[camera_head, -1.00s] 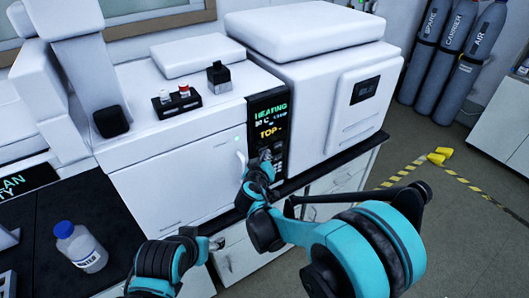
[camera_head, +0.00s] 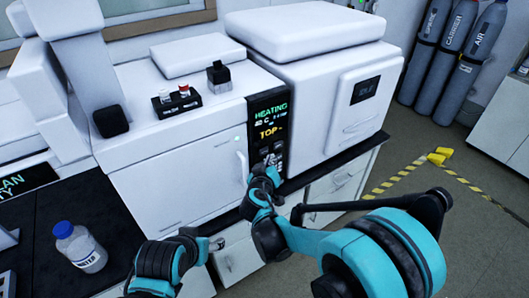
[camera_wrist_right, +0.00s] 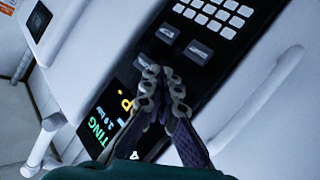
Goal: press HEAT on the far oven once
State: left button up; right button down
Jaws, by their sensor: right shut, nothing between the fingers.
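The oven (camera_head: 165,175) is a white cabinet with a black control panel (camera_head: 285,105). Its display (camera_head: 270,108) shows green HEATING, with a smaller temperature line and yellow TOP below. Dark keys sit under the display; their labels are too small to read. My right gripper (camera_head: 268,166) is shut and empty in front of the lower panel. In the right wrist view, its closed fingertips (camera_wrist_right: 162,72) lie over the panel between the display (camera_wrist_right: 112,115) and two grey keys (camera_wrist_right: 184,43); contact cannot be told. My left gripper (camera_head: 215,243) is low before the bench, its jaw state unclear.
A white handle (camera_head: 241,165) stands out just left of the panel. A black vial rack (camera_head: 177,101) and a dark block (camera_head: 218,77) sit on top. A water bottle (camera_head: 80,247) stands on the dark bench at left. Gas cylinders (camera_head: 470,65) stand at the back right.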

jog(key=shift+s+d, duration=0.65)
jog(key=shift+s, duration=0.25)
jog(key=shift+s+d, duration=0.6)
jog(key=shift+s, duration=0.25)
jog(key=shift+d, duration=0.1)
jog(key=s+d+r+m+g+h, duration=0.1)
jog(key=s+d+g, duration=0.1)
jog(key=s+d, duration=0.3)
jog(key=s+d+r+m+g, duration=0.1)
jog(key=s+d+g, duration=0.15)
jog(key=d, duration=0.55)
jog(key=s+d+f+m+g+y, duration=0.1)
jog(key=s+d, duration=0.1)
jog(key=s, duration=0.7)
jog(key=s+d+f+m+g+y, duration=0.1)
jog(key=s+d+f+g, duration=0.1)
jog(key=s, duration=0.7)
jog(key=shift+s+y, duration=0.3)
jog(key=shift+y, duration=0.1)
